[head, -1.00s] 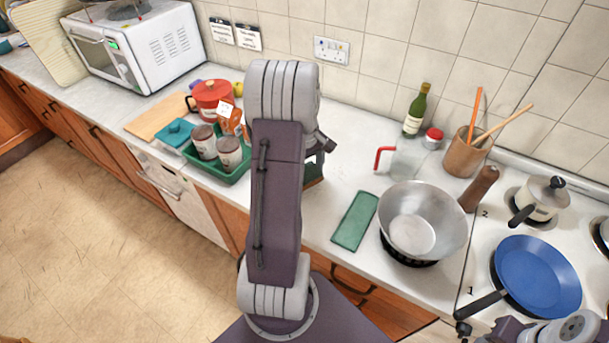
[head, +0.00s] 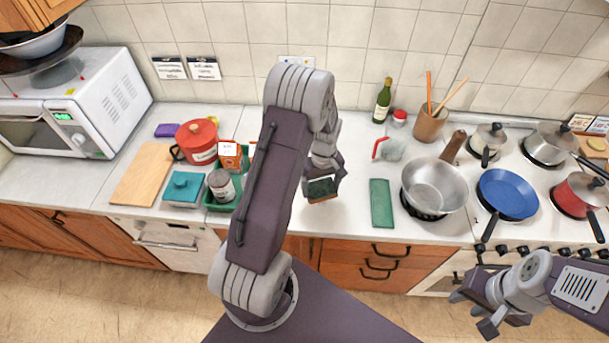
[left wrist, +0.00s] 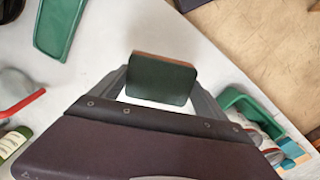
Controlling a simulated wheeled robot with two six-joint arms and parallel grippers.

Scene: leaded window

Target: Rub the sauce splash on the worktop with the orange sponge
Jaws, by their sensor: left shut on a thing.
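My left gripper (head: 322,178) is shut on the sponge (head: 321,190), a block with a dark green face and a thin orange-brown edge. The sponge also shows between the fingers in the left wrist view (left wrist: 160,82). It is over the pale worktop (head: 350,222), left of the green cloth; I cannot tell whether it touches the surface. No sauce splash shows in either view; my left arm and the sponge cover part of the worktop. My right gripper (head: 473,312) is at the lower right, in front of the cooker, with its fingers apart and empty.
A green cloth (head: 381,204) and a steel pan (head: 434,188) stand to the right of the sponge. A green tray (head: 217,207) with jars is at left, partly behind my arm.

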